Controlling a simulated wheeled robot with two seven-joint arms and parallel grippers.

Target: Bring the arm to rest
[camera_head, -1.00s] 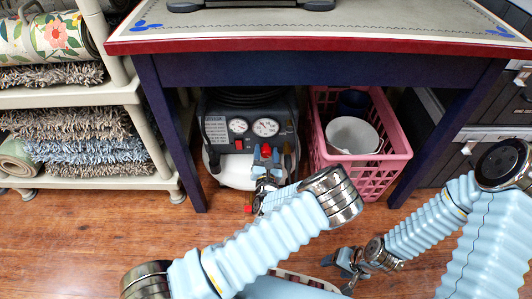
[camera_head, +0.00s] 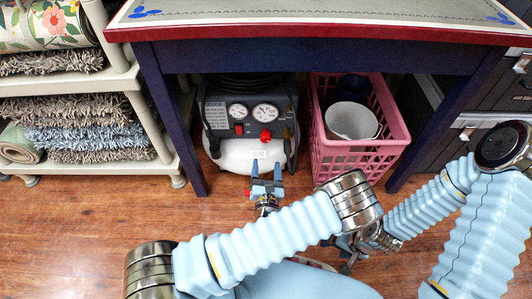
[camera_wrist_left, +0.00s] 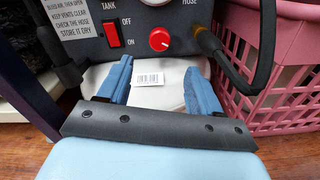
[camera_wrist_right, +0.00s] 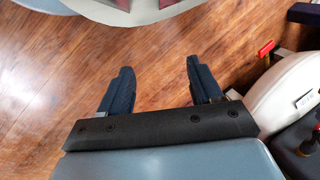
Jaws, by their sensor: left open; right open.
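My left gripper (camera_head: 266,178) is in front of the air compressor (camera_head: 250,120), which stands on the floor under the table. In the left wrist view the blue fingers (camera_wrist_left: 158,88) are open and apart, with nothing between them. The compressor's white tank (camera_wrist_left: 150,97), red knob (camera_wrist_left: 159,39) and red switch (camera_wrist_left: 112,33) show just beyond them. My right gripper (camera_wrist_right: 160,90) is open and empty above the wooden floor. In the head view it is largely hidden behind my left arm.
The dark blue table (camera_head: 310,58) with a red edge stands over the compressor. A pink crate (camera_head: 359,160) with a white bucket (camera_head: 351,121) is right of the compressor. A shelf (camera_head: 75,84) with rugs is at left, drawers (camera_head: 470,135) at right. Open floor (camera_head: 90,225) lies at lower left.

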